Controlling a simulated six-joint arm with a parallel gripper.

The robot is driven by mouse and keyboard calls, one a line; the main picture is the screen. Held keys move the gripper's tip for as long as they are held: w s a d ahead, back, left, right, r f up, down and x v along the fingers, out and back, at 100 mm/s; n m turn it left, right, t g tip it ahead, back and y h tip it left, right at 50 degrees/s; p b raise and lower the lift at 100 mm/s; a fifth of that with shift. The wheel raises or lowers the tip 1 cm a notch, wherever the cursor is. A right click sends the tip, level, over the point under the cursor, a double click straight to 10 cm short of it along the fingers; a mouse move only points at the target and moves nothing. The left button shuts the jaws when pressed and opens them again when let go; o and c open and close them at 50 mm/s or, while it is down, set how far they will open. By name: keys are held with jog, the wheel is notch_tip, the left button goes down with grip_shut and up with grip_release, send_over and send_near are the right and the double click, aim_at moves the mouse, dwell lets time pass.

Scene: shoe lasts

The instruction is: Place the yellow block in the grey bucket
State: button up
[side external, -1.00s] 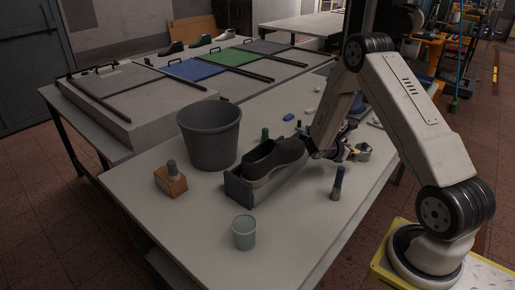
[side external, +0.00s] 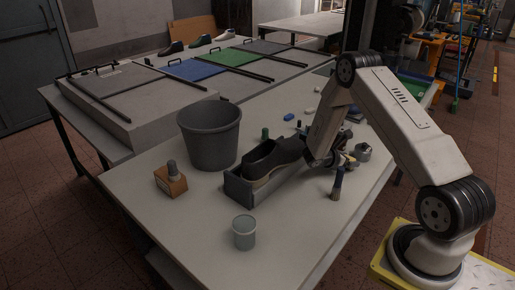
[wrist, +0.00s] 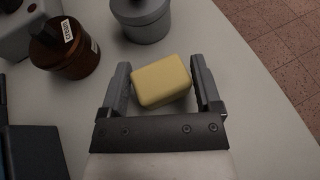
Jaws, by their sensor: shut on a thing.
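The yellow block (wrist: 160,80) sits between the two fingers of my gripper (wrist: 161,72) in the wrist view, and the gripper is shut on it. In the side external view my arm's end is low over the right part of the table, behind the shoe. The block and fingertips cannot be made out there. The grey bucket (side external: 208,140) stands upright on the table, left of the shoe and well apart from my gripper. It does not clearly show in the wrist view.
A dark shoe (side external: 274,157) in a grey open box (side external: 240,189) lies between bucket and arm. The wrist view shows a brown jar (wrist: 70,52) and a grey pot (wrist: 141,20).

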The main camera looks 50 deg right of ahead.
jog(key=shift+f, duration=0.1)
jog(key=o, duration=1)
jog(key=shift+o, duration=0.2)
jog(key=shift+v, duration=3.9)
